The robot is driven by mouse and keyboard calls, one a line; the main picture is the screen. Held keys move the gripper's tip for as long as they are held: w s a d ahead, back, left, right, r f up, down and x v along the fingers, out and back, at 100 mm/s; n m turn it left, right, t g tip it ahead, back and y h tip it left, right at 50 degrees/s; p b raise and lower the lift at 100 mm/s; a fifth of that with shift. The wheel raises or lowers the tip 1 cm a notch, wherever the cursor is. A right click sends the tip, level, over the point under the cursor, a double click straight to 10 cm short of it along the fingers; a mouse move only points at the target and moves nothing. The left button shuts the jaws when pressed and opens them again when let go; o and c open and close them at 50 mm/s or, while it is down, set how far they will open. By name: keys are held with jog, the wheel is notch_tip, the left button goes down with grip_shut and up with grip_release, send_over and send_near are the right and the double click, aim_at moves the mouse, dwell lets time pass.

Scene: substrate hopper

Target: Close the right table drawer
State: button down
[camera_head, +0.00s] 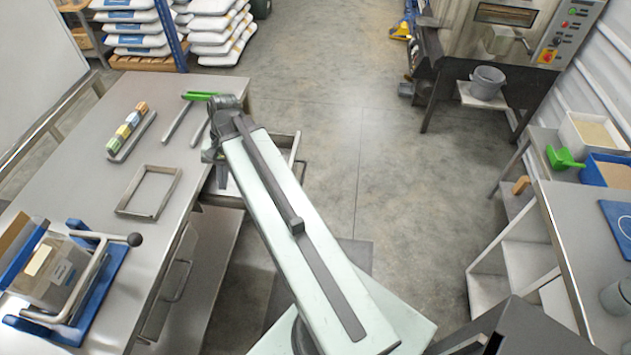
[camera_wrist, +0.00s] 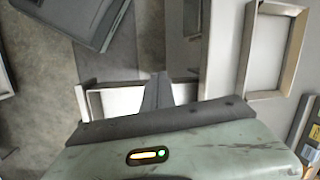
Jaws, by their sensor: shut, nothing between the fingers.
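The right table drawer (camera_head: 284,141) stands pulled out from the metal table (camera_head: 100,195). In the head view its middle is hidden behind my arm. In the wrist view its pale inside (camera_wrist: 116,102) shows on both sides of my gripper (camera_wrist: 157,92). The dark fingers are shut with nothing between them and overlap the drawer in that view; I cannot tell whether they touch it. In the head view my gripper (camera_head: 211,155) is by the table edge, mostly hidden by the wrist. The other drawer (camera_head: 165,285), nearer the camera, looks shut.
On the table are an empty metal frame (camera_head: 149,191), a rack of coloured blocks (camera_head: 131,130), green-handled tongs (camera_head: 199,97) and a blue press (camera_head: 80,285). A bench (camera_head: 575,235) stands at right. The floor (camera_head: 345,110) beyond the drawer is clear.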

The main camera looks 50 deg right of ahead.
jog(key=s+d+f+m+t+y+b, duration=0.1)
jog(key=s+d+f+m+b, duration=0.1)
jog(key=d, duration=0.4)
jog(key=s+d+f+m+t+b, duration=0.1)
jog(key=s+d+f+m+b, duration=0.1)
jog(key=d+m, duration=0.3)
jog(key=s+d+f+m+t+y+b, duration=0.1)
jog(key=s+d+f+m+b, duration=0.1)
jog(key=d, duration=0.6)
jog(key=shift+s+d+f+m+y+b, duration=0.2)
jog(key=shift+f+m+b, duration=0.15)
jog(key=shift+m+b, duration=0.15)
jog(key=shift+s+d+f+m+y+b, duration=0.1)
jog(key=shift+s+f+m+b, duration=0.1)
jog(key=shift+f+m+b, duration=0.25)
jog(key=s+d+f+m+t+b, duration=0.1)
jog(key=s+d+m+t+b, duration=0.45)
jog(key=s+d+m, duration=0.65)
jog(key=w+a+f+n+b, duration=0.2)
jog(key=w+f+b, duration=0.3)
jog(key=w, duration=0.3)
jog(key=shift+w+a+f+b, duration=0.3)
jog(key=shift+a+b, duration=0.25)
jog(key=shift+a, duration=0.05)
